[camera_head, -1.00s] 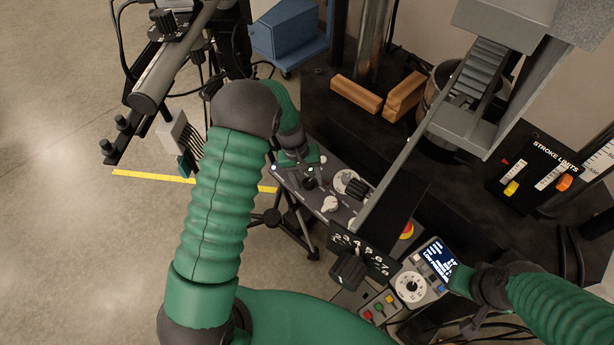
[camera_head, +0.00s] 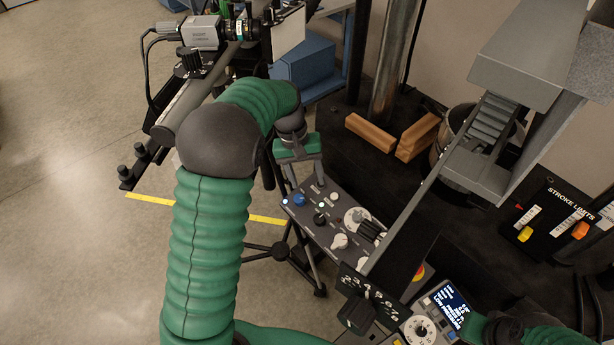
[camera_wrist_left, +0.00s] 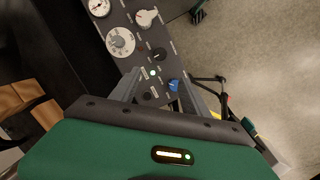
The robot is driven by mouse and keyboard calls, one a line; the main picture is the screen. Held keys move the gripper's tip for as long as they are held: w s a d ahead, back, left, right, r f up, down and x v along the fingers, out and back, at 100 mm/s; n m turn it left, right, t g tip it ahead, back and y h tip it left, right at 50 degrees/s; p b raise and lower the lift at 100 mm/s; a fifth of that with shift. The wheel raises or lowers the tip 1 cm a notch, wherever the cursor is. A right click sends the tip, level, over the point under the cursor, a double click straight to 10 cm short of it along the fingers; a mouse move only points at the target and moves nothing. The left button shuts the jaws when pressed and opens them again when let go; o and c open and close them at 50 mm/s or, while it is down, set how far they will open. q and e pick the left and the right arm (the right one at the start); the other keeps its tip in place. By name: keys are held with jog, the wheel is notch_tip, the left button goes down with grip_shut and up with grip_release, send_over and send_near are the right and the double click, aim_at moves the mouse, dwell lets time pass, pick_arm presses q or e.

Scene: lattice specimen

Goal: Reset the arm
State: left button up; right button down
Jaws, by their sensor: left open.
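My left arm, in green ribbed sleeving, comes up from the bottom left in the head view. Its left gripper (camera_head: 306,178) is open and empty at the far left end of a grey control panel (camera_head: 309,224). In the left wrist view the two fingers of the left gripper (camera_wrist_left: 158,86) stand apart, with panel controls showing between and beyond them. A blue knob (camera_head: 299,200) lies just below the fingers and also shows in the wrist view (camera_wrist_left: 173,85). My right gripper (camera_head: 476,328) is at the bottom right; its fingertips are hidden.
A camera on a rail (camera_head: 201,32) stands at the upper left, close to my left arm. Orange-brown blocks (camera_head: 371,134) lie on the dark machine base. Floor at left is clear.

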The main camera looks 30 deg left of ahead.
dwell(0.4)
pick_arm(q)
jog(key=s+d+f+m+t+y, duration=0.1)
jog(key=s+d+m, duration=0.2)
jog(key=s, duration=0.5)
jog(key=s+d+f+m+t+y, duration=0.1)
jog(key=s+d+f+m, duration=0.1)
jog(key=s+d, duration=0.3)
jog(key=shift+s+d+m+y, duration=0.35)
jog(key=shift+s+m, duration=0.25)
jog(key=shift+s, duration=1.15)
jog(key=shift+s+d, duration=0.1)
jog(key=shift+d, duration=0.1)
